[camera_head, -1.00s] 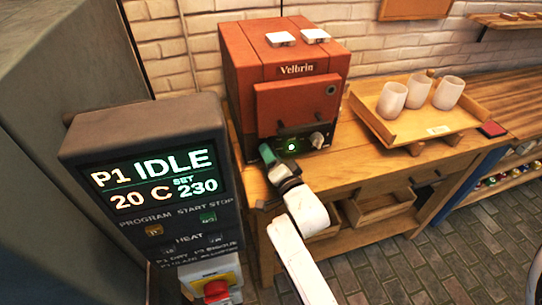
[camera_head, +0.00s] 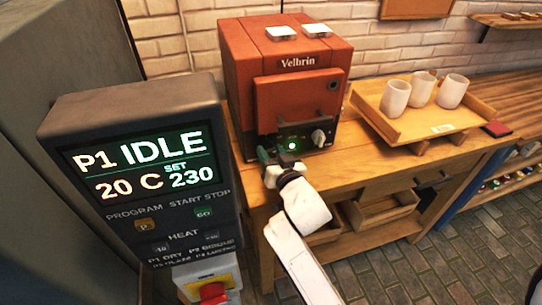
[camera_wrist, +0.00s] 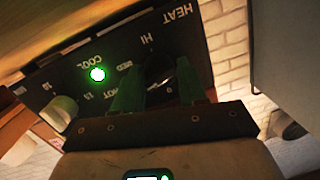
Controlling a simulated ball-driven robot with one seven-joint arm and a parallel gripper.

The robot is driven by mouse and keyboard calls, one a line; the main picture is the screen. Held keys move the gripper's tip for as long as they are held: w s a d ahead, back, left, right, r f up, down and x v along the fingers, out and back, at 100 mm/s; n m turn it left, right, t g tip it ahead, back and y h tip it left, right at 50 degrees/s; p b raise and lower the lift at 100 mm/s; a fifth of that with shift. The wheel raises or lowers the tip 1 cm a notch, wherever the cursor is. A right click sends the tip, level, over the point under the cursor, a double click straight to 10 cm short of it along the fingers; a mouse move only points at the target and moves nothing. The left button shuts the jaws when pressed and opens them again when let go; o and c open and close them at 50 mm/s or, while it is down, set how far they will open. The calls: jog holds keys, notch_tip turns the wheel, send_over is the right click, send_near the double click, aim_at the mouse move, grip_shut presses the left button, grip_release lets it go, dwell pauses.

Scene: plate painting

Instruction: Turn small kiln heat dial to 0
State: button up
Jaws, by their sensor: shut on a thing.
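The small red-brown kiln (camera_head: 285,65) stands on the wooden bench, with a control panel along its lower front. In the wrist view the panel (camera_wrist: 50,80) appears upside down, with "HEAT" and "HI" lettering beside a dark round heat dial (camera_wrist: 160,68). My gripper (camera_head: 265,157) is at the panel's left end, its green fingers (camera_wrist: 158,85) shut on the heat dial from both sides. The fingers partly hide the dial, and I cannot read its setting. A green light (camera_head: 292,146) glows beside a pale second knob (camera_head: 318,138).
A large control box (camera_head: 140,170) reading "IDLE", 20 C, set 230, stands close at left. A wooden tray (camera_head: 470,118) with pale cups is right of the kiln. Open drawers (camera_head: 380,212) lie below the bench top.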

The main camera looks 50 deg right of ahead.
jog(key=n, duration=0.3)
jog(key=shift+f+g+h, duration=0.15)
jog(key=shift+g+h, duration=0.15)
jog(key=shift+g, duration=0.1)
jog(key=n+b, duration=0.1)
jog(key=n, duration=0.3)
jog(key=shift+g+h, duration=0.3)
jog(key=n+h, duration=0.1)
jog(key=n, duration=0.4)
jog(key=shift+n, duration=0.4)
jog(key=shift+r, duration=0.25)
jog(key=o, duration=1)
jog(key=shift+a, duration=0.1)
